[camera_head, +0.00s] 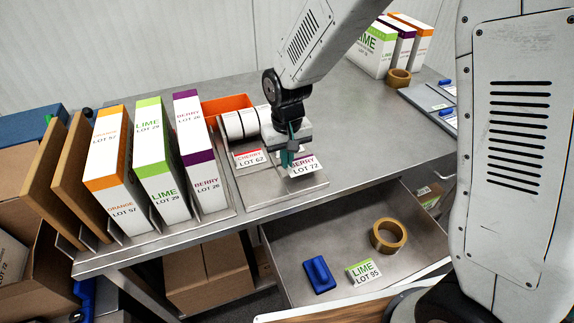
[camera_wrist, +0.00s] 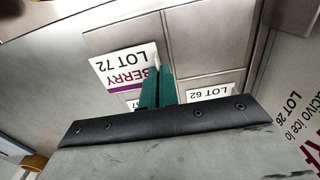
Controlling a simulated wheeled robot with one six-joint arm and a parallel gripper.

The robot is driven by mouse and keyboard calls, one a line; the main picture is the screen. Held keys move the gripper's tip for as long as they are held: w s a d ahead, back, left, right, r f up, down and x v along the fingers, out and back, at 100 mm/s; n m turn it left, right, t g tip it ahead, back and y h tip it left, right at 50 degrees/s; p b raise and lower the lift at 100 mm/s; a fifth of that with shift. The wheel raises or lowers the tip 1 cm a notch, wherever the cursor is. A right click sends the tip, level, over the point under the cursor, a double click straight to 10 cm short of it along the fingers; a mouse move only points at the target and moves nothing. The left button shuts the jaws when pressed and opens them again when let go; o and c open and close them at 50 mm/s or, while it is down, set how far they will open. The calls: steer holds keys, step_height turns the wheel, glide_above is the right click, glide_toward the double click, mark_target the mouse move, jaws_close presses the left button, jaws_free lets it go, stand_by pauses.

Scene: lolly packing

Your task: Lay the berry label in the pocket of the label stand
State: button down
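The berry label (camera_head: 303,167), white with a purple band and LOT 72, is held at one edge by my gripper (camera_head: 288,156). It also shows in the wrist view (camera_wrist: 118,66), left of the teal fingers (camera_wrist: 157,88), which are close together on its edge. The label is over the right part of the steel label stand (camera_head: 262,188) and looks slightly turned against it. I cannot tell its exact height. A red-banded cherry label, LOT 62 (camera_head: 250,159), lies in the stand's left part. In the wrist view another label (camera_wrist: 132,103) is mostly hidden below the fingers.
White rolls (camera_head: 240,124) and an orange bin (camera_head: 228,104) stand behind the label stand. Orange, lime and berry cartons (camera_head: 205,170) stand to its left. The open drawer (camera_head: 325,225) below holds a lime label (camera_head: 363,272), a blue object (camera_head: 318,274) and a tape roll (camera_head: 388,236).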

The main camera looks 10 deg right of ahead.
steer(key=shift+f, duration=1.35)
steer(key=shift+s+f, duration=0.1)
steer(key=shift+f, duration=0.05)
steer(key=c, duration=1.7)
jaws_free()
step_height(320, 180, up, 12)
steer(key=shift+r, duration=0.25)
steer(key=s+d+r+m+t, duration=0.1)
steer(key=s+d+r, duration=0.5)
steer(key=s+d, duration=0.15)
steer(key=s+d+r+m, duration=0.1)
steer(key=s+d+r, duration=0.45)
steer(key=s, duration=0.35)
steer(key=s+d, duration=0.3)
steer(key=s, duration=0.6)
steer(key=shift+d, duration=0.4)
